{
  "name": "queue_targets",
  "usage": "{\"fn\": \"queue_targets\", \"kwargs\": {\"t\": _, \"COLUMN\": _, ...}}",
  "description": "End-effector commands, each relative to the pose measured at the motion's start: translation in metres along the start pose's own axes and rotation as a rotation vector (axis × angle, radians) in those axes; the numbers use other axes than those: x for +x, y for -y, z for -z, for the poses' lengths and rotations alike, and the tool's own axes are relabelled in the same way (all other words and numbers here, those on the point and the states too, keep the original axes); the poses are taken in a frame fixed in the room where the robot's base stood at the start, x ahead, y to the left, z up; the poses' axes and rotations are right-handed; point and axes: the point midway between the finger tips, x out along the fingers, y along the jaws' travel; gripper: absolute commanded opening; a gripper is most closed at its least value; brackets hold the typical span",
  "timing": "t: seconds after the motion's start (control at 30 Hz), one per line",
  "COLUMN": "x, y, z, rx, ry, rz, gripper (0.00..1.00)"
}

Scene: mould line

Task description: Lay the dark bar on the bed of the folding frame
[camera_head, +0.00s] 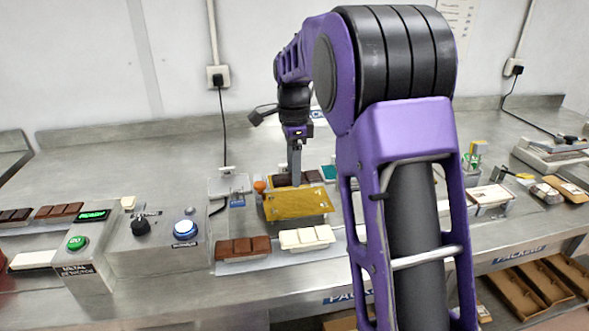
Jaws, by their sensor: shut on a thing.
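My gripper (295,180) points straight down behind the gold sheet. It is shut on the dark bar (283,180), whose segmented top shows on both sides of the fingers. The gold sheet (298,205) lies tilted towards me and hides the front of the dark bar. The sheet appears to be on the folding frame, which has an orange knob (260,187) at its left. Most of the frame's bed is hidden, and I cannot tell whether the bar touches it.
A brown bar (243,247) and a white bar (306,237) lie in front of the gold sheet. A control box (160,240) with a blue button and a metal detector box (84,262) stand left. My arm covers the bench right of centre.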

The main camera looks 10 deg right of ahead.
Motion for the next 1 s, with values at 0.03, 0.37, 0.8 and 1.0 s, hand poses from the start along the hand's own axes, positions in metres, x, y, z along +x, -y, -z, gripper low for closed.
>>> {"fn": "queue_targets", "kwargs": {"t": 0.03, "x": 0.002, "y": 0.000, "z": 0.000, "rx": 0.000, "ry": 0.000, "rz": 0.000, "gripper": 0.05}}
{"fn": "queue_targets", "kwargs": {"t": 0.37, "x": 0.023, "y": 0.000, "z": 0.000, "rx": 0.000, "ry": 0.000, "rz": 0.000, "gripper": 0.05}}
{"fn": "queue_targets", "kwargs": {"t": 0.8, "x": 0.058, "y": 0.000, "z": 0.000, "rx": 0.000, "ry": 0.000, "rz": 0.001, "gripper": 0.05}}
{"fn": "queue_targets", "kwargs": {"t": 1.0, "x": 0.063, "y": 0.000, "z": 0.000, "rx": 0.000, "ry": 0.000, "rz": 0.001, "gripper": 0.05}}
